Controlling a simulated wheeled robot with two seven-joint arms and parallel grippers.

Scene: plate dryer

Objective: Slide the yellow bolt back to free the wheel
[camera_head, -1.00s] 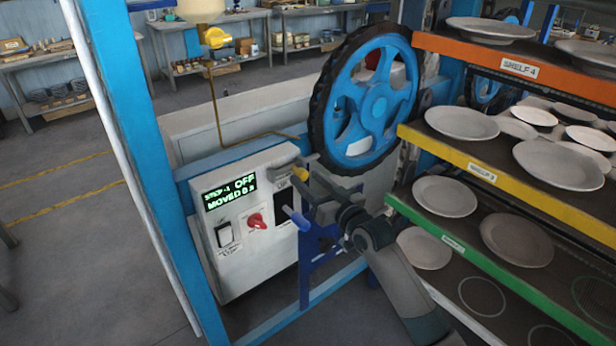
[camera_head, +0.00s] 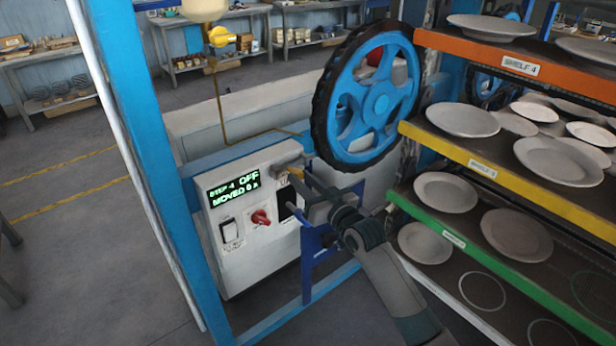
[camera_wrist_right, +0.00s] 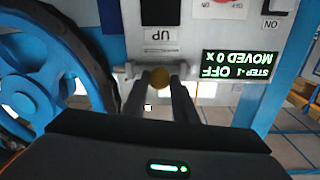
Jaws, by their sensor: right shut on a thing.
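The yellow bolt (camera_head: 297,171) is at the upper right edge of the white control box, below the blue wheel (camera_head: 381,106) with its black rim. My right gripper (camera_head: 291,181) reaches in from the lower right and is shut on the knob. In the wrist view its two fingers (camera_wrist_right: 162,84) lie on either side of the knob, in front of a grey bar. How far the bolt reaches towards the wheel is hidden. My left gripper is out of view.
The control box (camera_head: 275,240) carries a red knob (camera_head: 261,217), a switch (camera_head: 228,230) and a green display (camera_head: 233,188) reading OFF. A blue post (camera_head: 150,150) stands to the left. Shelves with plates (camera_head: 445,192) are close on the right of my arm.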

